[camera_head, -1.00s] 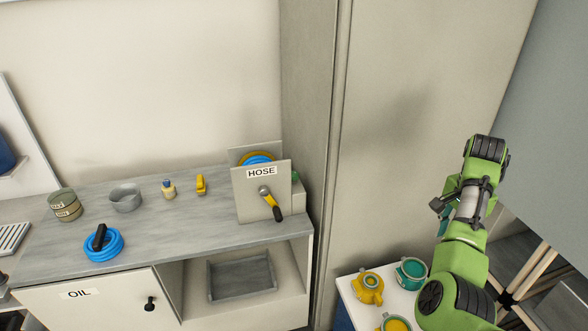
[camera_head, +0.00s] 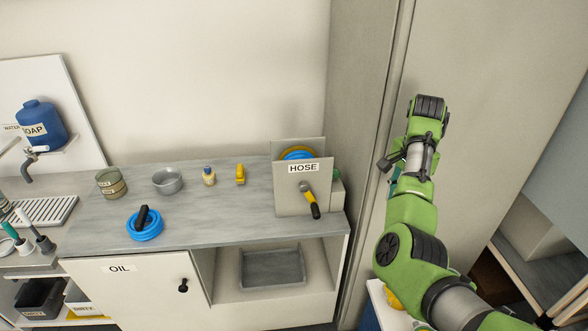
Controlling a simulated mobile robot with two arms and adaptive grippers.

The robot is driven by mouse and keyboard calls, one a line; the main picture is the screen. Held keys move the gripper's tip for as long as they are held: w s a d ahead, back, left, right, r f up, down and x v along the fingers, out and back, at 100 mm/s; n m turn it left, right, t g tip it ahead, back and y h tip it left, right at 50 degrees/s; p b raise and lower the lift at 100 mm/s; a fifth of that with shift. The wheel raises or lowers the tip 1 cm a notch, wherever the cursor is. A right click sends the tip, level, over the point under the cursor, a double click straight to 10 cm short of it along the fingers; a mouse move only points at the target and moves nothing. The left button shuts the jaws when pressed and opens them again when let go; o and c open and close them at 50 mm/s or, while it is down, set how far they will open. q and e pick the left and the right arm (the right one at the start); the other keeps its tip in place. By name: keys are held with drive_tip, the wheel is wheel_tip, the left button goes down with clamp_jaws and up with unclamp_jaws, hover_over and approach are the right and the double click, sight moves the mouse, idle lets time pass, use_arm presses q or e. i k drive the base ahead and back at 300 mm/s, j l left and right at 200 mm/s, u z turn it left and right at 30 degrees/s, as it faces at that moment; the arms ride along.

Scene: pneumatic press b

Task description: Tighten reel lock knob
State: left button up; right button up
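The hose reel (camera_head: 303,193) stands at the right end of the grey counter, with grey side plates and a HOSE label. Blue hose (camera_head: 298,154) shows between the plates. A crank (camera_head: 310,198) with a yellow and black handle is on the front plate. A small green part (camera_head: 337,175), possibly the lock knob, shows at the reel's right side, mostly hidden. My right arm rises at the right, and its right gripper (camera_head: 388,164) is partly hidden behind the arm, apart from the reel. Its fingers are too unclear to read. My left gripper is out of view.
The counter (camera_head: 230,228) holds a coiled blue hose (camera_head: 145,225), a grey bowl (camera_head: 168,181), cans and small bottles. A tall cabinet wall stands right of the reel. Below are an OIL door (camera_head: 130,285) and a grey tray (camera_head: 272,268). The counter before the reel is clear.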

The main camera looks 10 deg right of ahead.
sight(336, 173)
drive_tip(key=u, duration=0.45)
drive_tip(key=i+u, duration=0.15)
drive_tip(key=u, duration=0.3)
drive_tip(key=l+u, duration=0.1)
drive_tip(key=u, duration=0.4)
drive_tip(key=i+l+u, duration=0.1)
drive_tip(key=u, duration=0.35)
drive_tip(key=l+u, duration=0.1)
drive_tip(key=u, duration=0.35)
drive_tip(key=l+u, duration=0.1)
drive_tip(key=u, duration=0.35)
drive_tip(key=l+z, duration=0.1)
drive_tip(key=z, duration=0.35)
drive_tip(key=i+l+z, duration=0.1)
drive_tip(key=z, duration=0.4)
drive_tip(key=l+z, duration=0.1)
drive_tip(key=z, duration=0.35)
drive_tip(key=i+z, duration=0.15)
drive_tip(key=z, duration=0.3)
drive_tip(key=i+l+z, duration=0.1)
drive_tip(key=z, duration=0.4)
drive_tip(key=l, duration=0.3)
drive_tip(key=k+z, duration=0.05)
